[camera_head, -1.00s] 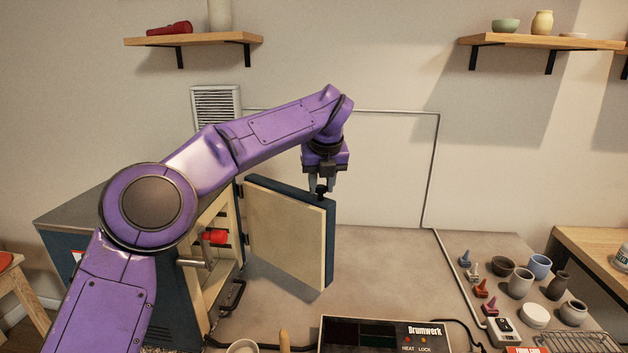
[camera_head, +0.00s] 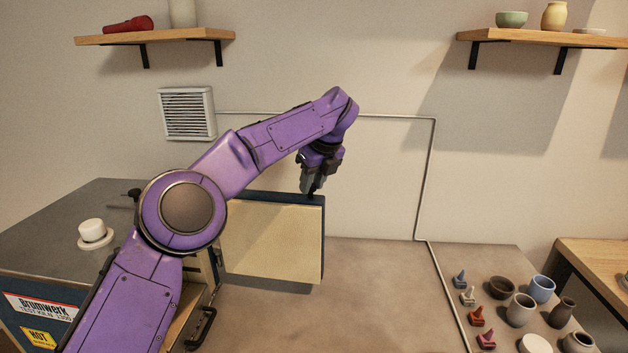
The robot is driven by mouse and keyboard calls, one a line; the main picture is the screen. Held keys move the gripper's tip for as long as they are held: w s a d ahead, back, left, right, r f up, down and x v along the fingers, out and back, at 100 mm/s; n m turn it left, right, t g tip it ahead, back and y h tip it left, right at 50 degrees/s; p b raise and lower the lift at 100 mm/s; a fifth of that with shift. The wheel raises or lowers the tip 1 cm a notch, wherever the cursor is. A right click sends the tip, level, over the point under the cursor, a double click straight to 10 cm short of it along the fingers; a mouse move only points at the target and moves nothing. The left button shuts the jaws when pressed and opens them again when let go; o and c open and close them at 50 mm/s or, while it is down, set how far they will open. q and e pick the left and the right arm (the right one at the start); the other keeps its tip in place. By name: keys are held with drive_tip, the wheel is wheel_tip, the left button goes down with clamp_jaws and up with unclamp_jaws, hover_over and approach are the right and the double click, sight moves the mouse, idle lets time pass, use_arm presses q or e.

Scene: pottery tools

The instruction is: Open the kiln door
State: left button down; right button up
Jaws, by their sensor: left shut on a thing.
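The kiln (camera_head: 60,229) stands at the left, with its grey top and its label in view. Its door (camera_head: 275,240) is swung well open, with the cream inner face toward me and a dark blue edge along the top and right side. My left gripper (camera_head: 312,190) is at the top edge of the door near its free right end, pointing down and shut on the part there; the fingers hide most of what they grip. My left arm covers part of the kiln's front and opening. My right gripper is not in view.
A white round piece (camera_head: 92,231) sits on the kiln's top. Several small tools (camera_head: 468,296), cups and pots (camera_head: 521,309) stand at the right of the worktop (camera_head: 370,300). The worktop right of the door is clear. Shelves (camera_head: 155,38) hang on the wall above.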

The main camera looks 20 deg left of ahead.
use_arm(q)
drive_tip(key=shift+f, duration=0.1)
drive_tip(key=c, duration=0.8)
unclamp_jaws()
drive_tip(key=p+v, duration=0.2)
drive_tip(key=v, duration=0.8)
drive_tip(key=shift+s+r, duration=0.1)
drive_tip(key=shift+r, duration=0.2)
